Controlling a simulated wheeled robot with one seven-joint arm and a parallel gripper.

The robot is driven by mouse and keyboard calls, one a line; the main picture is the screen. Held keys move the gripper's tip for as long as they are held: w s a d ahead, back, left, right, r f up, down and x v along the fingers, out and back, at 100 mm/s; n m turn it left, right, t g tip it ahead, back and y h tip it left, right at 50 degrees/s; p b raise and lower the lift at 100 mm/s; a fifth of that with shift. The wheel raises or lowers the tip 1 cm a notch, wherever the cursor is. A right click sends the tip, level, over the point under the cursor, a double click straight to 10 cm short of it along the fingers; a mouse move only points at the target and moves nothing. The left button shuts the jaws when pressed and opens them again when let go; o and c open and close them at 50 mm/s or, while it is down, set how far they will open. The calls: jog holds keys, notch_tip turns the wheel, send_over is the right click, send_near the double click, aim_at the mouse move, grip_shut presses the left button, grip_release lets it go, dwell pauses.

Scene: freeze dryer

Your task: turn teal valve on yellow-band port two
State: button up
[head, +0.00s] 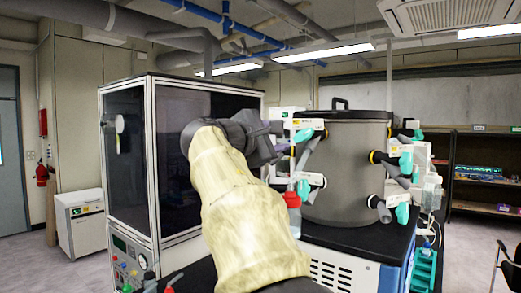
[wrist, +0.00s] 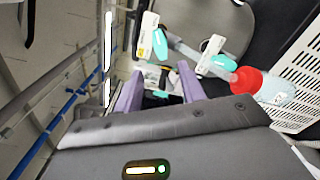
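The grey drum (head: 345,170) carries several side ports with teal valves. On its left side an upper teal valve (head: 303,135) and a lower teal valve (head: 303,188) show. On its right side are more teal valves, one near a yellow-ringed port (head: 372,157). Which port is number two cannot be read. My gripper (head: 281,139) is beside the upper left valve. In the wrist view its two purple fingers (wrist: 160,88) are apart. A teal valve (wrist: 160,44) with a white tag lies beyond the fingertips, and another teal valve (wrist: 217,64) is to the right. Contact with a valve is not visible.
A red-capped bottle (head: 292,210) hangs below the lower left valve; its red cap (wrist: 246,80) shows close to my right finger. A glass-fronted cabinet (head: 127,160) stands left of my arm. Shelves (head: 485,175) stand at the back right.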

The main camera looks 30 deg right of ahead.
jog(key=b+v, duration=0.1)
jog(key=v, duration=0.4)
jog(key=shift+s+a, duration=0.15)
jog(key=shift+a, duration=0.15)
jog(key=w+a+f+y, duration=0.2)
jog(key=f+y, duration=0.1)
jog(key=f, duration=0.7)
jog(key=w+a+f+y, duration=0.1)
jog(key=a+f+y, duration=0.15)
jog(key=f, duration=0.75)
jog(key=w+a+f+y, duration=0.15)
jog(key=f+y, duration=0.25)
jog(key=f, duration=0.6)
jog(key=s+a+f+m+g+y+p, duration=0.1)
jog(key=s+a+f+m+g+y, duration=0.1)
jog(key=s+a+f+m, duration=0.3)
jog(key=s+a+f+m+g+y+p, duration=0.1)
jog(key=s+a+f+m+y, duration=0.4)
jog(key=s+f, duration=0.8)
notch_tip(320, 180, down, 7)
jog(key=shift+f+g, duration=0.25)
jog(key=shift+g, duration=0.45)
jog(key=shift+a, duration=0.1)
